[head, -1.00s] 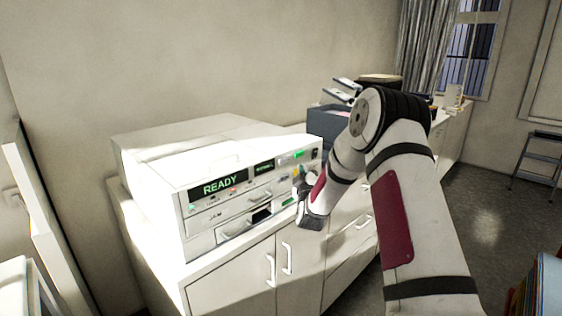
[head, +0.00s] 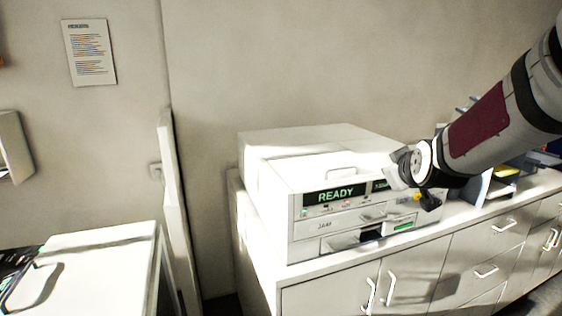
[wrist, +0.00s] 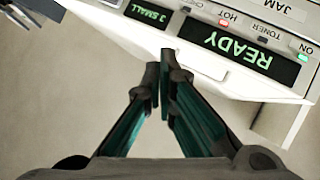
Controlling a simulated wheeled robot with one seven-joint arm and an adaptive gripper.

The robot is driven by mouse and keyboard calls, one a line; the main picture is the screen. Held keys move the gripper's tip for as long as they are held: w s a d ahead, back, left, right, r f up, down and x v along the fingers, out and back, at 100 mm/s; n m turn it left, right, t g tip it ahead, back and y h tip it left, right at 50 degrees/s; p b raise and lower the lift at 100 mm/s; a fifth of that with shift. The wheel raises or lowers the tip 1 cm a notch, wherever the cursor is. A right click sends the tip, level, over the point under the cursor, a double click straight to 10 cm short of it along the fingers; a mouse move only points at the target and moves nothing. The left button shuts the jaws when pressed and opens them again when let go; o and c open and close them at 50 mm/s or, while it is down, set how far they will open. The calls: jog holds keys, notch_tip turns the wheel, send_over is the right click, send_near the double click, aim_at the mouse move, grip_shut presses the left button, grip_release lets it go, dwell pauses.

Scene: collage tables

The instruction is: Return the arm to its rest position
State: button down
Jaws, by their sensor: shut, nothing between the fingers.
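My gripper (wrist: 160,82) is shut and empty in the wrist view, its two fingers meeting near the middle of the picture. The wrist view looks upside down at the white machine's panel, with a lit READY display (wrist: 238,49) beyond the fingertips. In the head view my arm reaches in from the upper right, and its end is in front of the right side of the white machine (head: 300,160). My gripper (head: 430,202) shows there only as a small dark shape; whether it touches the machine cannot be told.
The machine stands on a white counter with drawers (head: 410,282) along the wall. A paper tray rack (head: 492,188) is to its right. A white box-like unit (head: 95,255) is at lower left, and a notice (head: 89,52) hangs on the wall. Space above the machine is clear.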

jog(key=s+a+f+m+g+b, duration=0.1)
jog(key=s+a+m+g, duration=0.1)
jog(key=s, duration=1.4)
jog(key=s+a+f+m+g+y+b, duration=0.1)
jog(key=s+a+g, duration=0.4)
jog(key=s, duration=1.1)
jog(key=shift+s+a+f+m+y, duration=0.2)
jog(key=shift+s+f+m+y, duration=0.15)
jog(key=shift+f+m, duration=0.3)
